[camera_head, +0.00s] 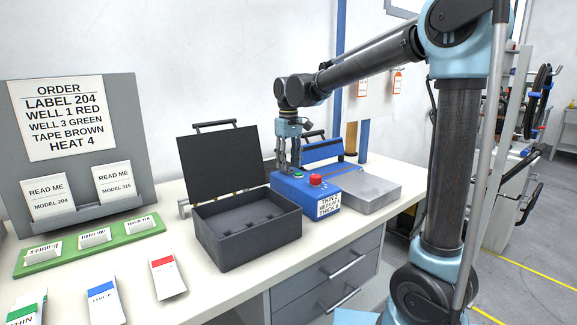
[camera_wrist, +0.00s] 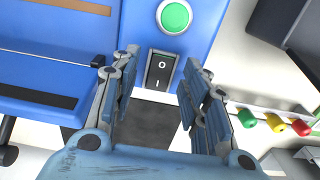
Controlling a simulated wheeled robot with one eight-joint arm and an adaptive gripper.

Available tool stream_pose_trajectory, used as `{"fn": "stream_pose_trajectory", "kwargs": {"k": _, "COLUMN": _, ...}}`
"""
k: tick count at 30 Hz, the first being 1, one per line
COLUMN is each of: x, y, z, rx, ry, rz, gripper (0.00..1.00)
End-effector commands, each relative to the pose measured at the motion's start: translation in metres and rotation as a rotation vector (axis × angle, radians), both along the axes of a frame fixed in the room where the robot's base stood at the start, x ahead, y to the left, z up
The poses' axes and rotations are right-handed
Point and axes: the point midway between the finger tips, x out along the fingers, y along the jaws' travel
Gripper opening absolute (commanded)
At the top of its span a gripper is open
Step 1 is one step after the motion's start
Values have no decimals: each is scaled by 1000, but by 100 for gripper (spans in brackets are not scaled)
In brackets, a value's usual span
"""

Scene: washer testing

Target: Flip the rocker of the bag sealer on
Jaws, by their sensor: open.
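The bag sealer (camera_head: 297,190) is a blue box on the bench with a red button, a green button and a label on its front. In the wrist view its blue top (camera_wrist: 215,20) carries a green round button (camera_wrist: 174,16). Below that is a black rocker (camera_wrist: 160,70) marked O and I in a pale frame. Which side is pressed in, I cannot tell. My gripper (camera_head: 288,167) points down over the left part of the sealer; the rocker is hidden in the head view. In the wrist view my gripper (camera_wrist: 158,62) is open and empty, its fingers either side of the rocker.
An open dark case (camera_head: 248,232) stands left of the sealer, its lid raised. A grey flat plate (camera_head: 370,190) lies right. Labelled packets (camera_head: 167,278) and a green tray (camera_head: 60,262) are further left. Coloured knobs (camera_wrist: 273,124) show at right in the wrist view.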

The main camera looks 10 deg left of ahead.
Motion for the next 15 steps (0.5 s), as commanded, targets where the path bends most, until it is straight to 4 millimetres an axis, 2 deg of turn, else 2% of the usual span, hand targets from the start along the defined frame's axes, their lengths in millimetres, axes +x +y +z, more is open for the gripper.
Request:
{"fn": "stream_pose_trajectory", "kwargs": {"k": 6, "x": 0, "y": 0, "z": -12, "rx": 0, "ry": 0, "rz": 0, "gripper": 42}}
{"fn": "stream_pose_trajectory", "kwargs": {"k": 14, "x": 0, "y": 0, "z": -13, "rx": 0, "ry": 0, "rz": 0, "gripper": 42}}
{"fn": "stream_pose_trajectory", "kwargs": {"k": 15, "x": 0, "y": 0, "z": -13, "rx": 0, "ry": 0, "rz": 0, "gripper": 35}}
